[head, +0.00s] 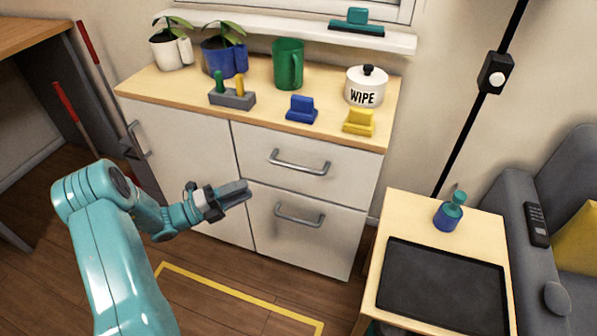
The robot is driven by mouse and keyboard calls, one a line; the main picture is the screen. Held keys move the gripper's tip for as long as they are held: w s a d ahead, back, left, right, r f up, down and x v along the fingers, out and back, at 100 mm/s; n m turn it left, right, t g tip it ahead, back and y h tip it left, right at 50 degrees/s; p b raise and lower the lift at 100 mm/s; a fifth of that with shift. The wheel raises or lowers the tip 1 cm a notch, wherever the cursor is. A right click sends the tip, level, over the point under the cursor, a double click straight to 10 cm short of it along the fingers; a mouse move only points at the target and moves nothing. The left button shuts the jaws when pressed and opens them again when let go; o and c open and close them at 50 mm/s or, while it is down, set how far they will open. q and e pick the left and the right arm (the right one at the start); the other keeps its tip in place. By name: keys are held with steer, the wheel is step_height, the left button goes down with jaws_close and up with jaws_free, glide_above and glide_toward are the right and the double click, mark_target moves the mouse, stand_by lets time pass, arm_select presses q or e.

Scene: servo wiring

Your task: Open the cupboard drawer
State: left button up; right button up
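The white cupboard (187,150) stands against the wall with a light wood top. On its right side are an upper drawer (343,172) and a lower drawer (330,238), both flush with the front. The upper drawer has a grey bar handle (300,165), and the lower drawer has a similar handle (300,216). My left gripper (246,191) is in front of the cupboard, left of both handles and apart from them. Its grey fingers look closed together with nothing between them. My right gripper is not in view.
A small table (372,292) with a black tray (398,251) stands at the right. Yellow tape (235,294) marks the floor.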

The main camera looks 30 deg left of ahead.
mark_target(296, 166)
arm_select(q)
steer(key=b+x, duration=0.1)
steer(key=x, duration=1.5)
steer(key=shift+w+f, duration=0.1)
steer(key=shift+f, duration=0.05)
jaws_close()
